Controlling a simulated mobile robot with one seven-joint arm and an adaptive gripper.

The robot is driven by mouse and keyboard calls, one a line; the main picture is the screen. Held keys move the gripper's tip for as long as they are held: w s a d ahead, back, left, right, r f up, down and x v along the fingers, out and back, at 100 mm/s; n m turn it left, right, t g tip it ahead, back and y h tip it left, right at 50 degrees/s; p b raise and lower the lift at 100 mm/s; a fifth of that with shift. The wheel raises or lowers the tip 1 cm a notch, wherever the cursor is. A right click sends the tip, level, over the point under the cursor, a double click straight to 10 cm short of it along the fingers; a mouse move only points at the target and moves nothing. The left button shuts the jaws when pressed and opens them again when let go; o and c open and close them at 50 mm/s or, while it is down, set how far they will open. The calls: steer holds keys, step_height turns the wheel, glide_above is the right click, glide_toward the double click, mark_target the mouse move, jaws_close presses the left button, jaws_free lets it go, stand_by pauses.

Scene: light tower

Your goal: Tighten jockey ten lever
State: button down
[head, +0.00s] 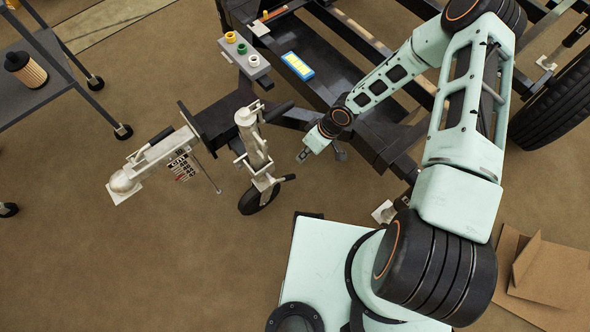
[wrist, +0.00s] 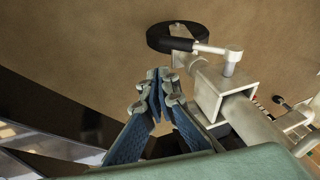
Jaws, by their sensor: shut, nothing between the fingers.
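The jockey wheel post (head: 254,145) stands by the trailer drawbar, with its dark wheel (head: 258,198) at the floor. A short lever with a black grip (head: 289,177) sticks out right near its lower end. In the wrist view the lever (wrist: 197,46) has a pale shaft and black grip. Its pivot sits on a square metal sleeve (wrist: 222,88), and the wheel (wrist: 160,30) shows behind the grip. My gripper (head: 302,156) is up and right of the lever in the head view. In the wrist view my gripper (wrist: 158,92) is shut and empty, just left of the sleeve, not visibly touching the lever.
The tow coupling (head: 150,165) with a label plate is left of the post. The dark trailer frame (head: 340,75) carries a blue tool (head: 298,65) and a grey box with coloured knobs (head: 252,62). Cardboard (head: 550,270) lies at right. Floor at lower left is clear.

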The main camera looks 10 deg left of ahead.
mark_target(291, 176)
steer(key=shift+s+a+f+b, duration=0.35)
steer(key=shift+s+f, duration=0.1)
steer(key=shift+f, duration=0.45)
steer(key=shift+s+a+f+b, duration=0.35)
steer(key=shift+s+f, duration=0.15)
steer(key=shift+f, duration=0.45)
steer(key=shift+s+a+f+b, duration=0.35)
steer(key=shift+s+f, duration=0.1)
steer(key=shift+f, duration=0.45)
steer(key=shift+s+a+f+b, duration=0.1)
steer(key=shift+s+f+b, duration=0.1)
steer(key=shift+f+b, duration=0.45)
steer(key=shift+s+a+f+b, duration=0.1)
steer(key=shift+f+b, duration=0.25)
steer(key=shift+s+a+f+b, duration=0.2)
steer(key=shift+f+b, duration=0.25)
steer(key=shift+s+a+f+b, duration=0.15)
steer(key=shift+f+b, duration=0.25)
steer(key=shift+b, duration=0.05)
steer(key=shift+s+a+f+b, duration=0.55)
steer(key=shift+s+f+b, duration=0.15)
steer(key=shift+b, duration=0.1)
steer(key=shift+s+a+f+b, duration=0.3)
steer(key=shift+s+b, duration=0.05)
steer(key=shift+s, duration=0.05)
steer(key=shift+s+a, duration=0.1)
